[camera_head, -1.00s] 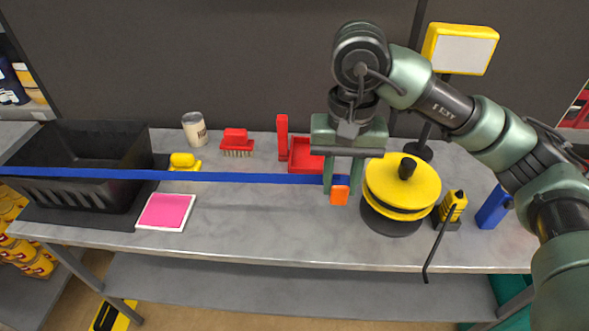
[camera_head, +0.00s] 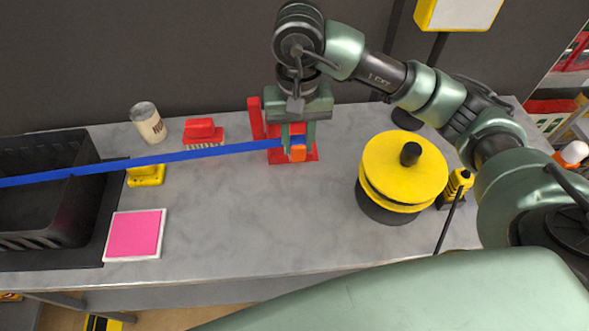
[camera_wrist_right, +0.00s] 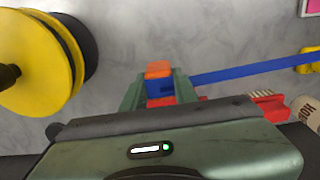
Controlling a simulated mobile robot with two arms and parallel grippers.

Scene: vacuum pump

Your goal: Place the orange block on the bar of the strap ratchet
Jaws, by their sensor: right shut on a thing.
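My right gripper (camera_head: 298,146) is shut on the orange block (camera_head: 298,154), from which the blue strap (camera_head: 190,155) runs left. The block also shows between the fingers in the right wrist view (camera_wrist_right: 158,68). In the head view, gripper and block are over the red piece with a flat base (camera_head: 277,157) and an upright part (camera_head: 255,117), which looks like the strap ratchet. The gripper hides much of it, including any bar. I cannot tell whether the block touches it. My left gripper is not in view.
A yellow reel (camera_head: 400,165) stands right of the gripper, with a yellow tool (camera_head: 459,182) beyond it. A red brush (camera_head: 202,132), a can (camera_head: 147,122), a yellow piece (camera_head: 146,175), a pink pad (camera_head: 135,235) and a black crate (camera_head: 90,210) are left. The middle front of the table (camera_head: 260,230) is clear.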

